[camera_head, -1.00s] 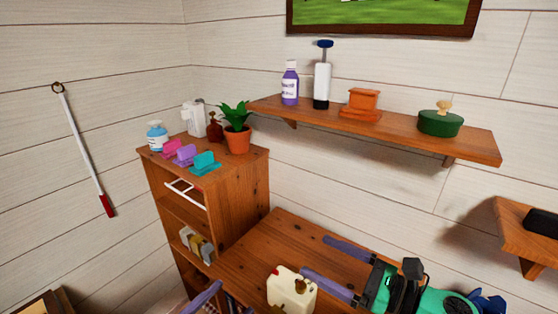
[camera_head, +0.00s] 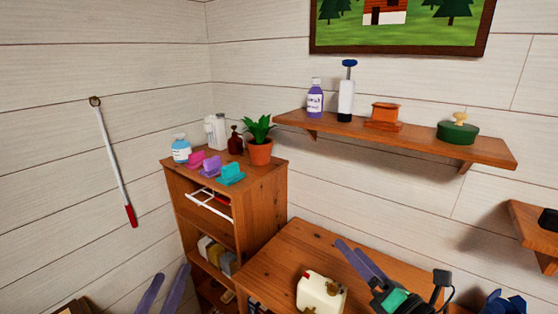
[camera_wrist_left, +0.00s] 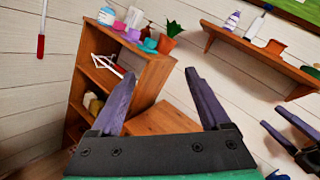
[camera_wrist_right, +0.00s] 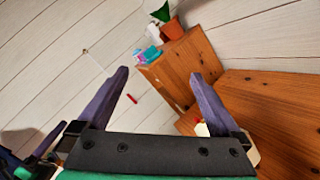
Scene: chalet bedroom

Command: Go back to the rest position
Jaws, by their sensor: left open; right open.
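My left gripper (camera_head: 163,276) shows as two purple fingers at the bottom left of the head view. It is open and empty, in front of and below the tall wooden shelf unit. In the left wrist view its fingers (camera_wrist_left: 160,76) stand wide apart with nothing between them. My right gripper (camera_head: 352,244) is open over the wooden desk, to the right of a cream canister. In the right wrist view its fingers (camera_wrist_right: 160,75) are also apart and empty. Part of the canister is hidden behind a finger there.
The cream canister (camera_head: 321,291) stands on the desk (camera_head: 290,252). The shelf unit (camera_head: 272,198) bears a potted plant (camera_head: 260,145), bottles and coloured clip-like items. A wall shelf (camera_head: 400,139) with several items runs above the desk. A red-handled stick (camera_head: 115,160) hangs on the left wall.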

